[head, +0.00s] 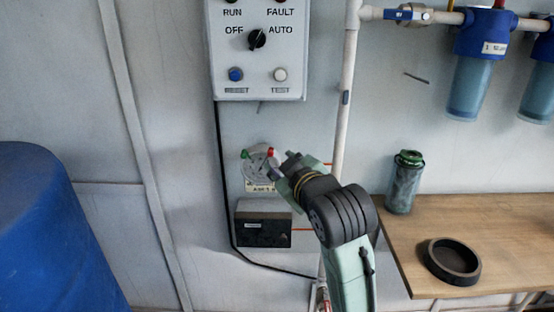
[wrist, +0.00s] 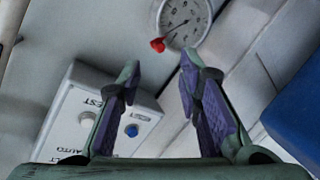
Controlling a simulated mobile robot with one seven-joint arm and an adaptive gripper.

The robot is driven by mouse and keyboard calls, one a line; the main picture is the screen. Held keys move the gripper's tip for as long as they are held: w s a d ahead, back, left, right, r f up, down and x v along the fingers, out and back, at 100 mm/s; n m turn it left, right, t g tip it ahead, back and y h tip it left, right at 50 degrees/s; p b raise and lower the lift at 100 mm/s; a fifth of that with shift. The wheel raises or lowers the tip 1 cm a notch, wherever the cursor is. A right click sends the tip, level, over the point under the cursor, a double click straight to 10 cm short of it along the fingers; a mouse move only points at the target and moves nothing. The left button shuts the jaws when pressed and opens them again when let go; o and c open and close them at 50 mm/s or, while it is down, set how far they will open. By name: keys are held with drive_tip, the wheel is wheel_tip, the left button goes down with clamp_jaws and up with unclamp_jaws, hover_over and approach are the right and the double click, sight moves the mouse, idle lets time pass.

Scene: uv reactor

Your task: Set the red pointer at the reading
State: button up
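A round dial gauge (head: 256,170) with a pale face is on the wall below the control box, with a partly hidden label under it. The red pointer (head: 270,152) is at the dial's upper right rim in the head view, and a green marker (head: 244,154) is at its upper left. In the wrist view the dial (wrist: 186,18) is cut by the top edge, with a dark needle and the red pointer (wrist: 158,44) at its rim. My gripper (wrist: 160,66) is open and empty, its fingertips short of the red pointer. In the head view my gripper (head: 281,166) is just right of the dial, partly covering it.
The control box (head: 257,60) is above the dial; a dark box (head: 263,228) is below. A vertical pipe (head: 345,110) runs to the right. A wooden bench (head: 500,225) carries a bottle (head: 404,185) and a black ring-shaped dish (head: 451,262). A blue barrel (head: 50,240) stands left.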

sight(271, 152)
drive_tip(key=shift+v, duration=1.55)
drive_tip(key=shift+c, duration=0.3)
